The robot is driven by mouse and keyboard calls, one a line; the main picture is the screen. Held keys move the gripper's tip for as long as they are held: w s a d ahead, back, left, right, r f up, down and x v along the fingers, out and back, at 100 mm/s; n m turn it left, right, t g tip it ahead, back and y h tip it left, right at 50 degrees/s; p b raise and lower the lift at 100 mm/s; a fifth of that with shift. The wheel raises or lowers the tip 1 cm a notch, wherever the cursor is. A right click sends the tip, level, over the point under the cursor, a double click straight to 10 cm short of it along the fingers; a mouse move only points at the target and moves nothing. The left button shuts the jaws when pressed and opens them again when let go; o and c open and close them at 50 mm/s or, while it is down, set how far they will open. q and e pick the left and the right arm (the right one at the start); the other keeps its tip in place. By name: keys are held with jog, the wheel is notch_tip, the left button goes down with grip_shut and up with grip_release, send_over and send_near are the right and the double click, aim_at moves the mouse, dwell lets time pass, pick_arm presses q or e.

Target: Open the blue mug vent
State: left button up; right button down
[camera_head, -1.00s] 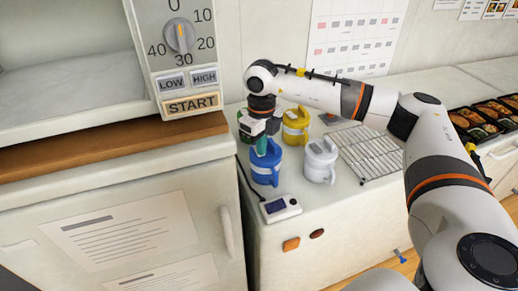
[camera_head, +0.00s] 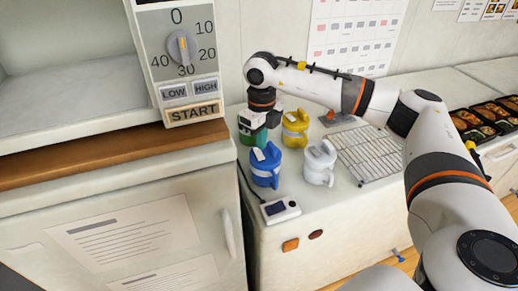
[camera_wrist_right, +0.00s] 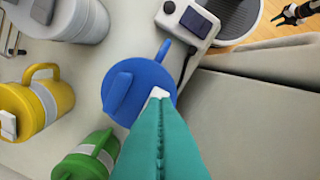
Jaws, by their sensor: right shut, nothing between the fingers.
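The blue mug (camera_head: 265,178) stands upright on the counter near its left edge. In the right wrist view its round blue lid (camera_wrist_right: 122,88) and side handle (camera_wrist_right: 178,47) show from above. A small white tab, the vent (camera_wrist_right: 159,93), sits on the lid at the tip of my teal fingers; it also shows in the head view (camera_head: 259,154). My right gripper (camera_head: 262,142) is shut and empty, pointing down just above or behind the lid. Whether its fingertips touch the tab I cannot tell. My left gripper does not show in the head view.
A green mug (camera_wrist_right: 92,158) and a yellow mug (camera_head: 295,128) stand behind the blue one; a white mug (camera_head: 319,165) is to its right. A white device with a dark screen (camera_head: 281,210) lies in front. A wire rack (camera_head: 372,153) is farther right. A tall cabinet (camera_head: 120,225) borders the left.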

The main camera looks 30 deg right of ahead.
aim_at(261, 158)
notch_tip(261, 158, up, 4)
jog(key=shift+f+p, duration=0.15)
jog(key=shift+p, duration=0.9)
